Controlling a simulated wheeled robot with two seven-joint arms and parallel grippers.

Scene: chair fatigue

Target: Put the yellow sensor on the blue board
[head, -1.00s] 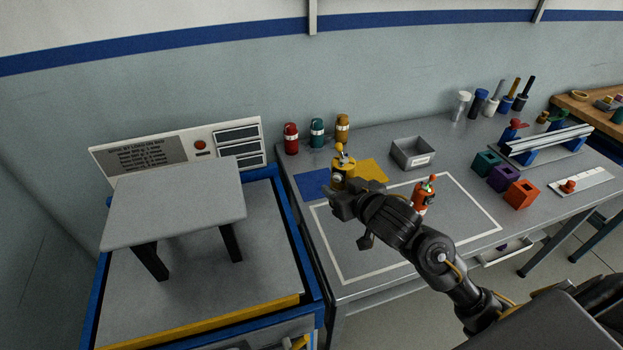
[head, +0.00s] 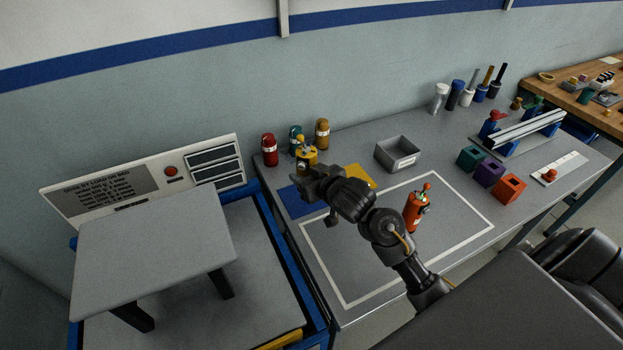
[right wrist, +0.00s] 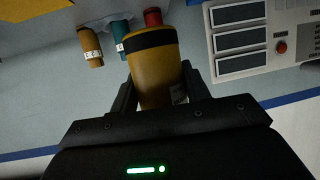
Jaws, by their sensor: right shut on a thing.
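The yellow sensor (head: 307,156) is a yellow cylinder with a dark band. It also fills the middle of the right wrist view (right wrist: 155,72), between the two fingers. My right gripper (head: 312,180) is shut on it. In the head view the sensor appears over the back edge of the blue board (head: 293,203); its exact height above the board is hard to tell. The gripper hides part of the sensor's lower side and part of the board. The blue board lies flat on the grey table, left of a yellow board (head: 360,176). My left gripper is not in view.
Red (head: 269,150), teal (head: 295,137) and amber (head: 322,133) bottles stand close behind the sensor. An orange sensor (head: 415,212) stands inside the white outline. A grey bin (head: 398,154) is behind it. A small grey stool-like platform (head: 150,245) stands at left.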

